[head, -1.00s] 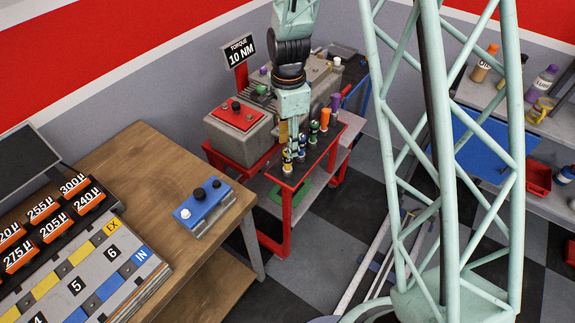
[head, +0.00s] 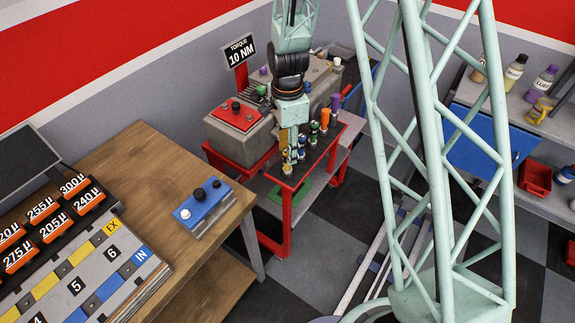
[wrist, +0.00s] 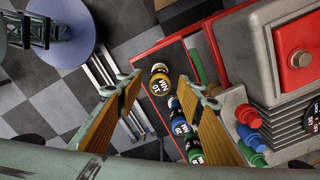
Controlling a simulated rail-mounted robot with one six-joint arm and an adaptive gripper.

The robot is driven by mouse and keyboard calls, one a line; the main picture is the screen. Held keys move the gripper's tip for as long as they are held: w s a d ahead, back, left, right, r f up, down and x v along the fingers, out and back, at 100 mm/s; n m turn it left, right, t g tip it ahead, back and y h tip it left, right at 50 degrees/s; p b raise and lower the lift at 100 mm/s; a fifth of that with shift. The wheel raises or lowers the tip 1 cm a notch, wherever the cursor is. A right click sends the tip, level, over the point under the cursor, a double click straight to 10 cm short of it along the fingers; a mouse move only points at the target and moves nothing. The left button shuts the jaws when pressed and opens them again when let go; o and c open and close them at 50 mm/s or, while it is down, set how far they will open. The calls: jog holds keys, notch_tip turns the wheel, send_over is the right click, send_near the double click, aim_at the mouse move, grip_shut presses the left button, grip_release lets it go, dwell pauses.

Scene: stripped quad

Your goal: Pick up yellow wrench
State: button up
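The yellow wrench (wrist: 160,77), with a black labelled band and a yellow ring, is seen end-on in the wrist view, between the tips of my gripper's fingers. In the head view the yellow wrench (head: 287,168) stands at the near end of a row of coloured wrenches on the red-framed stand. My gripper (wrist: 160,88) is open, its two tan fingers spread on either side. In the head view my gripper (head: 288,150) points down just above the yellow wrench. I cannot tell whether the fingers touch it.
A blue wrench (wrist: 177,114) and a green wrench (wrist: 193,148) stand close behind the yellow one. A grey machine with a red top (head: 236,115) is left of the row. A wooden bench (head: 145,155) stands at left.

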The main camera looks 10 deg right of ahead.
jog(key=shift+f, duration=1.35)
jog(key=shift+c, duration=0.2)
jog(key=c, duration=0.9)
jog(key=shift+c, duration=0.4)
jog(key=shift+r, duration=0.2)
jog(key=shift+r, duration=1.6)
jog(key=s+d+r+b, duration=0.1)
jog(key=s, duration=1.5)
jog(key=shift+d+r, duration=0.25)
jog(key=shift+d, duration=0.15)
jog(key=shift+w, duration=0.15)
